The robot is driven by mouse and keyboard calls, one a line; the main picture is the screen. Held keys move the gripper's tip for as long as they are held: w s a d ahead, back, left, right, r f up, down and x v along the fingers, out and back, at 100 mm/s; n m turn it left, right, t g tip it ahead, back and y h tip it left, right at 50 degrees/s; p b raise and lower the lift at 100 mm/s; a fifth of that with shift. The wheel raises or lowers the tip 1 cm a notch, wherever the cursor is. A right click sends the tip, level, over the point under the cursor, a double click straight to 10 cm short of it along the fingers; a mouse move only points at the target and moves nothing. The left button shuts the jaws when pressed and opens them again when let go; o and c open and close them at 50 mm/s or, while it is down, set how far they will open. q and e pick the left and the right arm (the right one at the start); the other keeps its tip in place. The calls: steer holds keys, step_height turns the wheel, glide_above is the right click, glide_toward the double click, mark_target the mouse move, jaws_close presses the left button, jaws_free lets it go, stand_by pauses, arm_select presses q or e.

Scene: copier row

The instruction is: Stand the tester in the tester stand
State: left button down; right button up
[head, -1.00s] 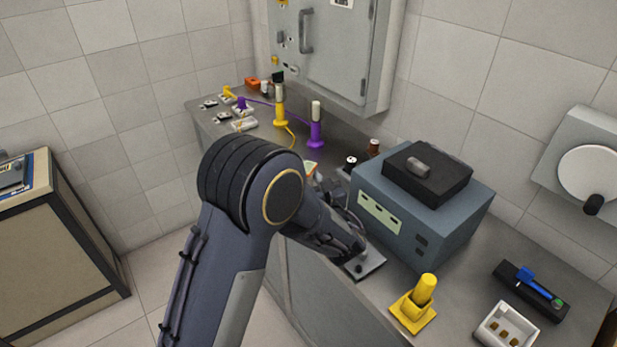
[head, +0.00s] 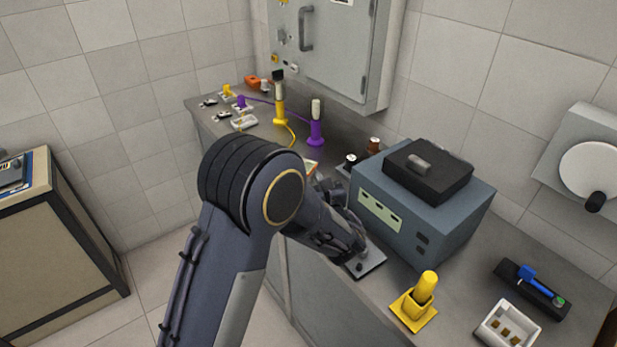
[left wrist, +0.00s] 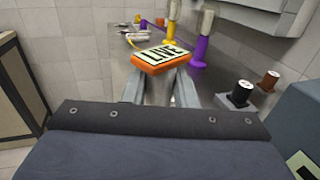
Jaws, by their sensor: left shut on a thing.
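My left gripper (left wrist: 160,78) is shut on an orange block with a pale face lettered LIVE, (left wrist: 160,53) held at its fingertips. In the head view the block (head: 311,167) shows just beyond my forearm, which hides most of the gripper. I cannot tell for sure whether this block is the tester. A yellow square base (head: 413,312) with a yellow cylinder (head: 425,286) standing slightly tilted in it sits at the bench's front edge; it may be the tester stand. My right gripper is not in view.
A blue-grey box (head: 420,215) with a black case on top stands on the bench (head: 470,275). A dark tray (head: 530,291) with a blue tool and a white compartment tray (head: 507,325) lie to the right. Purple (head: 316,132) and yellow (head: 280,115) uprights stand farther left.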

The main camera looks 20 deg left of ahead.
arm_select(q)
steer(key=shift+f, duration=0.1)
steer(key=c, duration=1.1)
jaws_free()
steer(key=b+v, duration=0.1)
steer(key=v, duration=0.7)
steer(key=s+a+f+n+g+h, duration=0.2)
steer(key=s+a+f+n+g, duration=0.1)
steer(key=s+a+n+g, duration=1.2)
steer(key=s+n+t+h, duration=0.2)
steer(key=s+n+h, duration=0.5)
steer(key=s+n, duration=0.3)
steer(key=s+d+r+n+t+h+p, duration=0.1)
steer(key=s+d+r+n+t+h, duration=0.2)
steer(key=d+n, duration=0.3)
steer(key=shift+s+d+r+t+h, duration=0.35)
steer(key=shift+r+h, duration=0.35)
steer(key=shift+h, duration=0.2)
